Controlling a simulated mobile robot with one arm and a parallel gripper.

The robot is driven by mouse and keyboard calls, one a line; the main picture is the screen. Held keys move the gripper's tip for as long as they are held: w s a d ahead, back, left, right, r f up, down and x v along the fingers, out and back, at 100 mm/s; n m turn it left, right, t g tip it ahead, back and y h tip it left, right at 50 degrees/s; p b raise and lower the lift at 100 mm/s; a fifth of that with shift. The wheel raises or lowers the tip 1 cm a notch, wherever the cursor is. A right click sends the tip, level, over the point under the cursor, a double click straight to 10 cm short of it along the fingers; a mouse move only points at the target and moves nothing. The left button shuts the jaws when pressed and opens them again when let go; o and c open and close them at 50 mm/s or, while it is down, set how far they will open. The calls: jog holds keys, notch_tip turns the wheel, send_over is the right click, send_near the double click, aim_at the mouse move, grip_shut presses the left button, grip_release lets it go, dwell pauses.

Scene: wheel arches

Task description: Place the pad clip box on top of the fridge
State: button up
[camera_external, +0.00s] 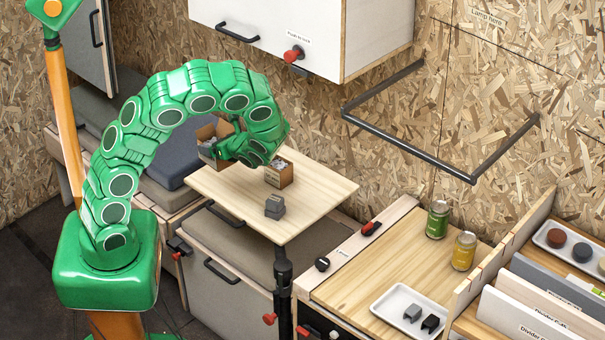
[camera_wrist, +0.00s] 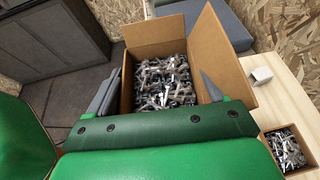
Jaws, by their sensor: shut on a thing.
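My gripper (camera_wrist: 157,92) is shut on an open brown cardboard box (camera_wrist: 228,62) filled with silvery metal clips, its flaps up. In the external view the same box (camera_external: 205,133) shows at the back left of the small wooden table, partly hidden by my green arm. My fingers lie at its left and right sides. I cannot tell whether it still touches the table. A smaller carton of similar clips (camera_external: 279,174) stands on the table, also in the wrist view (camera_wrist: 285,150). I read no label on either carton. No thing in view is clearly marked as the fridge.
A wooden counter (camera_external: 385,262) at right holds two cans (camera_external: 438,219) and a white tray (camera_external: 392,312). A white wall cabinet (camera_external: 270,30) and a dark bar frame (camera_external: 410,150) overhang.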

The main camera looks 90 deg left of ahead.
jog(key=w+d+r+m+t+y, duration=0.1)
jog(key=w+d+m+t, duration=0.15)
jog(key=w, duration=0.65)
jog(key=w+d+m+t+y, duration=0.15)
jog(key=w+m+t, duration=0.25)
jog(key=w, duration=0.4)
jog(key=w+d+r+m+t+y, duration=0.1)
jog(key=w+d+m+t, duration=0.25)
jog(key=w, duration=0.55)
jog(key=w+d+f+m+t+h, duration=0.2)
jog(key=w+d+f+m+t, duration=0.15)
jog(key=w+d, duration=0.55)
jog(key=w+d+f+m+t+h, duration=0.2)
jog(key=w+d+m+t, duration=0.25)
jog(key=d, duration=0.75)
send_over(403, 256)
jog(key=shift+n+t, duration=0.3)
jog(key=shift+n, duration=0.1)
jog(key=shift+f, duration=4.7)
jog(key=shift+a+f, duration=0.1)
jog(key=shift+f, duration=1.5)
